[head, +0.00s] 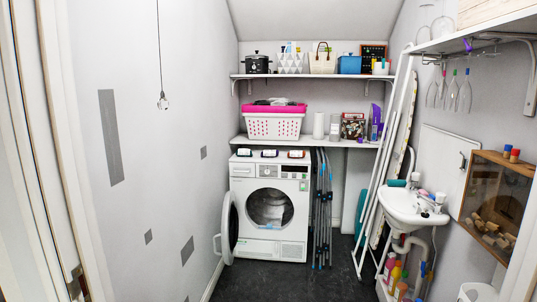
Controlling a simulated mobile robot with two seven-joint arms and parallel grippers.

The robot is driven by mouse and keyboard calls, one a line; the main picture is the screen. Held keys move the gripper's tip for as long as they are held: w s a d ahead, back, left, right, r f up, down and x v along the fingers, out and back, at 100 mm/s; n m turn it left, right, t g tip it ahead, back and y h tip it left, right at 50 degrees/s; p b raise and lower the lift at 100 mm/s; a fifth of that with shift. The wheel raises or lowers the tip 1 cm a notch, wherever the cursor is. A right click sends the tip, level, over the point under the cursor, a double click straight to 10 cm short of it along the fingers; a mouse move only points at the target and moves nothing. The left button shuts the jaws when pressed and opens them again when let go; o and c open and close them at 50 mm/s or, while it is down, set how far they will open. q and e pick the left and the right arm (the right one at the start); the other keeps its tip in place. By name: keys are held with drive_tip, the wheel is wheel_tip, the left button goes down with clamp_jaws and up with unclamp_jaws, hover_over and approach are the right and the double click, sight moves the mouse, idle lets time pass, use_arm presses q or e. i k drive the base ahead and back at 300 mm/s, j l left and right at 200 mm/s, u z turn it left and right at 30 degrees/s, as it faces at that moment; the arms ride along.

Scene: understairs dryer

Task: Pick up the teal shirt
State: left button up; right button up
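No thing that I can clearly tell is a teal shirt shows in the head view. The white dryer (258,239) stands against the back wall with its round door (229,228) swung open to the left. Pale cloth (270,211) lies inside the drum, and its colour and kind are too small to tell. A teal thing (361,210) shows partly behind the leaning racks at the right, and I cannot tell what it is. Neither of my grippers is in view.
A white and pink laundry basket (273,126) sits on the shelf above the dryer. Folded drying racks (321,205) stand right of the dryer. A sink (408,207) and bottles line the right wall. The dark floor (262,284) in front is clear.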

sight(241, 152)
drive_tip(key=i+l+u, duration=0.1)
drive_tip(key=i, duration=0.4)
drive_tip(key=i+l, duration=0.3)
drive_tip(key=i, duration=0.2)
drive_tip(key=i+l+u, duration=0.15)
drive_tip(key=i, duration=0.3)
drive_tip(key=i+l, duration=0.35)
drive_tip(key=i, duration=0.15)
drive_tip(key=i+l+u, duration=0.15)
drive_tip(key=i, duration=0.35)
drive_tip(key=l, duration=0.1)
